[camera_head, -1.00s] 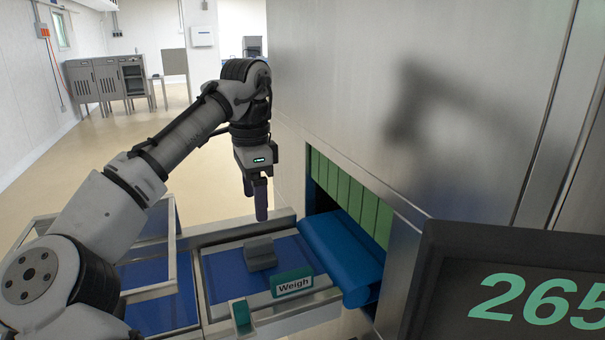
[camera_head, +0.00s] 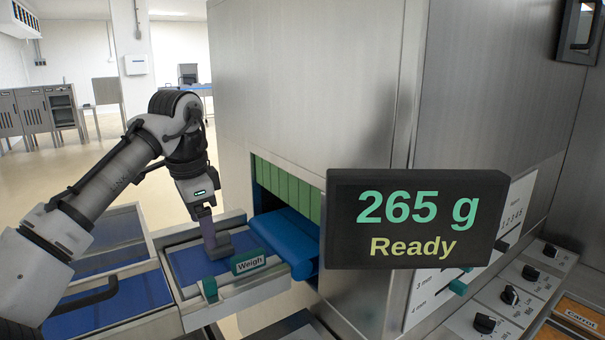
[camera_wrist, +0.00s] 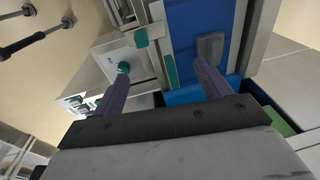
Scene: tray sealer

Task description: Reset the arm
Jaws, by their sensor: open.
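My gripper (camera_head: 207,236) is above the blue weighing bed (camera_head: 186,265) marked "Weigh". In the wrist view its two purple fingers (camera_wrist: 165,75) are spread wide with nothing between them. A grey block (camera_head: 220,247) lies on the weighing bed close to my fingertips. In the wrist view the block (camera_wrist: 210,46) is just beyond the right finger's tip; I cannot tell whether they touch. My arm reaches in from the left, bent downward at the wrist.
A display (camera_head: 418,219) reads "265 g Ready". Right of the bed, a blue roll (camera_head: 285,240) leads to green strips (camera_head: 290,187) in the steel machine (camera_head: 320,90). Knobs (camera_head: 510,295) are on the right. Open floor lies behind my arm.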

